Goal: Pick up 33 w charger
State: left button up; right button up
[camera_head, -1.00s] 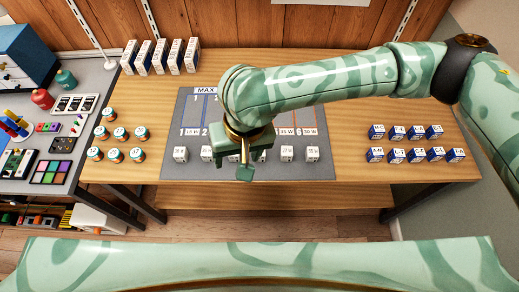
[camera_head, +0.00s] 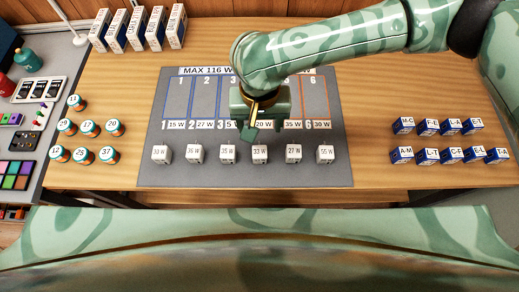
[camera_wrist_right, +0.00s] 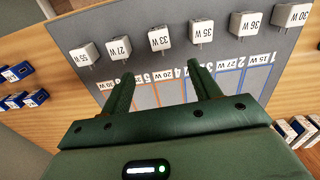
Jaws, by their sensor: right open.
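The 33 W charger (camera_head: 260,154) is a small white cube in the row of chargers along the near part of the grey mat (camera_head: 200,174). It also shows in the right wrist view (camera_wrist_right: 160,42), upside down, with its prongs toward the gripper. My right gripper (camera_head: 250,134) hangs over the mat, just beyond this charger in the head view. In the right wrist view its two fingers (camera_wrist_right: 162,86) are apart with nothing between them, and the charger lies past the fingertips. My left gripper does not show.
Other white chargers flank it: a 35 W one (camera_head: 228,154) on the left and a 27 W one (camera_head: 293,154) on the right. Blue boxes (camera_head: 450,157) stand at the right, small jars (camera_head: 88,128) at the left. White boxes (camera_head: 137,28) stand at the back left.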

jog(key=b, duration=0.3)
send_over(260, 151)
notch_tip(260, 151, down, 9)
jog(key=shift+w+r, duration=0.1)
jog(key=shift+w, duration=0.05)
notch_tip(260, 151, down, 6)
jog(key=b, duration=0.3)
jog(key=shift+a+r, duration=0.1)
jog(key=shift+r, duration=0.3)
jog(key=c, duration=1.1)
